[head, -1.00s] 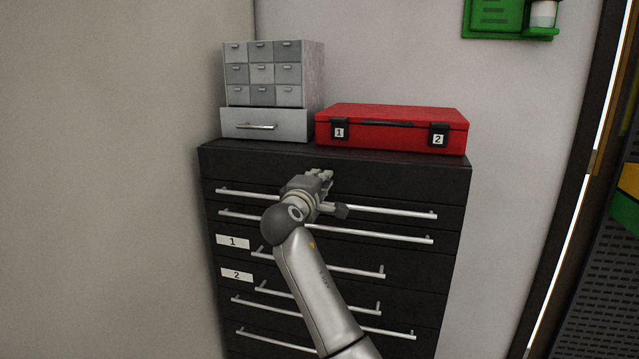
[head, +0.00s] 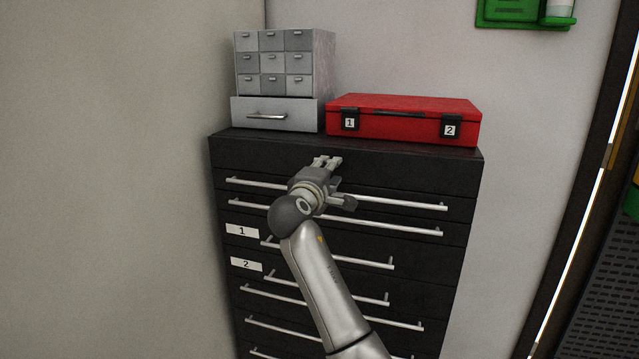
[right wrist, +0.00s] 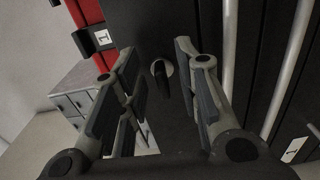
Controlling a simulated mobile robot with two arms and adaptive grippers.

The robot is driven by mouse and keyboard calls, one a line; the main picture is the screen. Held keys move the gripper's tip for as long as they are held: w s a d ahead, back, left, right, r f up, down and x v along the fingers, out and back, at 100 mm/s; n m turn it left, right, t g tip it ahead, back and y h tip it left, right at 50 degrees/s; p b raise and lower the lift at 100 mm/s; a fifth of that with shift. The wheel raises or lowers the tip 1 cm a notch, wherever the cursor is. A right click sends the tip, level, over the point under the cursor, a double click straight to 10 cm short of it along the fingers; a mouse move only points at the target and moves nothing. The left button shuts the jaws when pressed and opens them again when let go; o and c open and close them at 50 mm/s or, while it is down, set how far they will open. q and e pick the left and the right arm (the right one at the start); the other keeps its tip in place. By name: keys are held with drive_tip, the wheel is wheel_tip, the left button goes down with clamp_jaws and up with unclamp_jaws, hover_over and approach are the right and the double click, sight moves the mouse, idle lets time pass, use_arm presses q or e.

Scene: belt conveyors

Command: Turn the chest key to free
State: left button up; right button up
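The black drawer chest (head: 430,165) stands against the wall in the head view, with long metal handles. My right gripper (head: 328,163) is at its top front panel. In the right wrist view, the same gripper (right wrist: 156,58) is open, with one finger on each side of a small round metal lock with a dark key (right wrist: 162,69) on the panel. The fingers look apart from the key, and the gap between them is clear at the sides. The key's turn position is hard to tell. In the head view my gripper hides the key. My left gripper is not in view.
A red case (head: 400,121) with latches 1 and 2 sits on the chest top. A grey small-drawer cabinet (head: 284,75) stands left of it. Drawer labels 1 (head: 242,231) and 2 (head: 246,264) are on the chest's left. Bar handles project near my right arm.

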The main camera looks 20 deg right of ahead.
drive_tip(key=v, duration=1.1)
